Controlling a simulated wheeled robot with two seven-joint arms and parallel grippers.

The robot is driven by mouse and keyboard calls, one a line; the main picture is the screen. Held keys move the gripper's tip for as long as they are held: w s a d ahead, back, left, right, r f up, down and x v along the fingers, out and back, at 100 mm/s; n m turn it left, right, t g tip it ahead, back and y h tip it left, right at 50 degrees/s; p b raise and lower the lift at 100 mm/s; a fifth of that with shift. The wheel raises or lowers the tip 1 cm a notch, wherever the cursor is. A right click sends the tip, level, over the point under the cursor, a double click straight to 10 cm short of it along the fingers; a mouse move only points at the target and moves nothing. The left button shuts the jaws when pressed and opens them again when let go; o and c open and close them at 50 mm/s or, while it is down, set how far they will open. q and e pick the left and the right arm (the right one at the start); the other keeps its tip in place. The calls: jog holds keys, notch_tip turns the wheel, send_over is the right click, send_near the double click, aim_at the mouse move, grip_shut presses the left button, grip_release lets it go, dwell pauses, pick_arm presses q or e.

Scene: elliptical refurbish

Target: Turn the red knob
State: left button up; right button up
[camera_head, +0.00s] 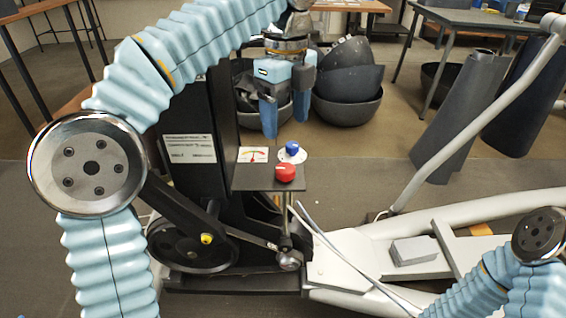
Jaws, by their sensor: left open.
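The red knob (285,172) sits at the front right of a small dark panel (255,183) mounted on the elliptical machine. A blue knob (292,148) on a white round dial stands just behind it. A coloured gauge label (253,154) lies to their left. My left gripper (286,120) points down above and behind the red knob, close over the blue knob. Its two blue fingers are apart with nothing seen between them. My right arm (485,292) shows at the lower right, but its gripper is out of view.
The machine's black column (190,125) rises left of the panel. A grey handle bar (470,130) and white frame (370,250) lie to the right. Loose cables (325,240) hang below the panel. Dark tubs (347,105) stand on the floor behind.

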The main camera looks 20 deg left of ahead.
aim_at(286, 168)
pick_arm(q)
notch_tip(286, 168, down, 11)
jog(key=b, duration=0.3)
jog(key=shift+r+b, duration=0.1)
jog(key=shift+b, duration=0.3)
jog(key=shift+c, duration=0.5)
jog(key=c, duration=1)
